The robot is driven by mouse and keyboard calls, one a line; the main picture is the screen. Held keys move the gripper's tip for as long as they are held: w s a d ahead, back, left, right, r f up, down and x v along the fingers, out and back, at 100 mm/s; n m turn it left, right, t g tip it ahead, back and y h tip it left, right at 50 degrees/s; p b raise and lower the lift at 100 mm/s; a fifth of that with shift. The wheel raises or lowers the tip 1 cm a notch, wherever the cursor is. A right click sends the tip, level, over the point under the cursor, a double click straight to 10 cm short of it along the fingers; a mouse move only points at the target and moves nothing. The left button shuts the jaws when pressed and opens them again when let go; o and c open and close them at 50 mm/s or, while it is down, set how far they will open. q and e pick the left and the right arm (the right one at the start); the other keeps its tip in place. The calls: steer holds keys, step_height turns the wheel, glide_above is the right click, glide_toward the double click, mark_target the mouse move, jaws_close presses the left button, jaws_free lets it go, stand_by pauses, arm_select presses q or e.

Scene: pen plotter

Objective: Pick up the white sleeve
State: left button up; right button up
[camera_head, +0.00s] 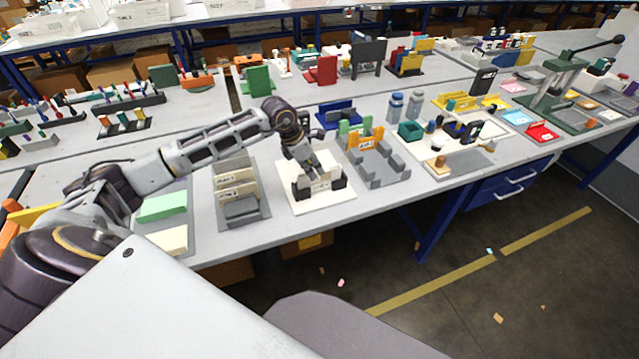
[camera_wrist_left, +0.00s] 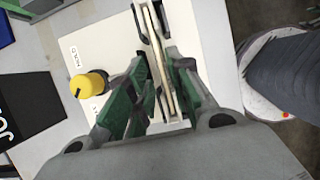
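The white sleeve (camera_head: 318,183) stands upright on a white square board (camera_head: 318,200) near the table's front edge, between two black blocks. In the left wrist view, the sleeve (camera_wrist_left: 156,50) is a narrow pale piece with a slit along its top. My left gripper (camera_head: 314,172) reaches down over it from behind. Its green-sided fingers (camera_wrist_left: 158,80) lie one on each side of the sleeve and appear to touch it. The sleeve still appears to be at board level. The lower contact is hidden by the fingers. My right gripper is not in view.
A yellow-topped knob (camera_wrist_left: 90,83) stands on the board beside the left finger. Left of the board is a grey tray with beige upright pieces (camera_head: 237,185). Right of it is a grey fixture with an orange block (camera_head: 368,146). The table's front edge is close.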

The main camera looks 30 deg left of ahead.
mark_target(319, 190)
arm_select(q)
steer(key=shift+w+d+f, duration=0.1)
steer(key=shift+d+f, duration=0.05)
steer(key=shift+f, duration=0.6)
steer(key=x, duration=0.3)
steer(key=shift+f, duration=0.3)
steer(key=shift+w+d+f+p, duration=0.15)
steer(key=shift+f+p, duration=0.15)
steer(key=shift+f, duration=0.15)
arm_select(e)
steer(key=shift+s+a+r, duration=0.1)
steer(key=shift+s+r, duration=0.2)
arm_select(q)
steer(key=shift+c, duration=0.2)
jaws_close()
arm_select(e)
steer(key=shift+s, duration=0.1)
